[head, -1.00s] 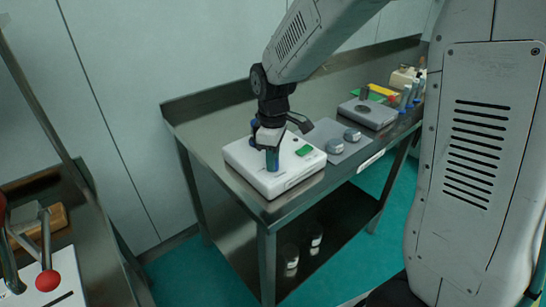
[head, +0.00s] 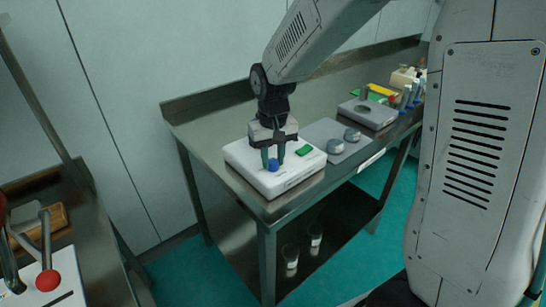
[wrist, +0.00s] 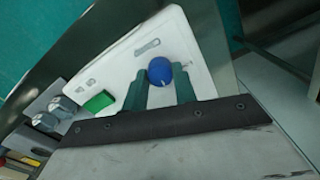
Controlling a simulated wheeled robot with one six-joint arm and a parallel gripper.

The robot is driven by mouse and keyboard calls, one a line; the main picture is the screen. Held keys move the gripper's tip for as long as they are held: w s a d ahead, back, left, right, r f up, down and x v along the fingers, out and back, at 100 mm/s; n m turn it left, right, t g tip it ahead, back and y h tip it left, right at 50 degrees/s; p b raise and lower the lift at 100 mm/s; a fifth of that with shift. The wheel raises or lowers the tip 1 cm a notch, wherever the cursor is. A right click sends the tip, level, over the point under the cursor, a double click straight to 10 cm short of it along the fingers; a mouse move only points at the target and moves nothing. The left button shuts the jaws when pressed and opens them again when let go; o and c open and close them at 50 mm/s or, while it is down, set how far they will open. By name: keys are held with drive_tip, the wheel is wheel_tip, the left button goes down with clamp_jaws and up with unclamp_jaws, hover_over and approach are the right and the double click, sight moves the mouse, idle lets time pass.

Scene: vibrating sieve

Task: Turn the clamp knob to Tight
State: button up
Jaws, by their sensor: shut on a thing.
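A blue clamp knob (head: 273,165) sits on top of a white box-shaped unit (head: 240,160) on the steel bench. My gripper (head: 273,160) points down over the unit with its two green fingers around the knob. In the wrist view the blue knob (wrist: 169,77) lies between the fingertips of my gripper (wrist: 160,80), which are shut on it. Pale marks show on the white top (wrist: 110,65) near the knob. Their wording is too small to read. A green button (head: 304,150) is on the unit, right of the knob.
Right of the unit is a grey plate with two small grey knobs (head: 335,146). Beyond stands a grey device (head: 368,114) with bottles (head: 405,97) beside it. Jars (head: 290,258) stand on the lower shelf.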

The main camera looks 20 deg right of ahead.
sight(273, 161)
drive_tip(key=m, duration=0.5)
drive_tip(key=shift+w+r+m, duration=0.1)
drive_tip(key=shift+m, duration=0.2)
drive_tip(key=m, duration=0.5)
drive_tip(key=shift+m, duration=0.4)
drive_tip(key=o, duration=1)
drive_tip(key=shift+d, duration=0.1)
drive_tip(key=shift+c, duration=0.2)
wheel_tip(273, 161, up, 8)
drive_tip(key=shift+f, duration=0.1)
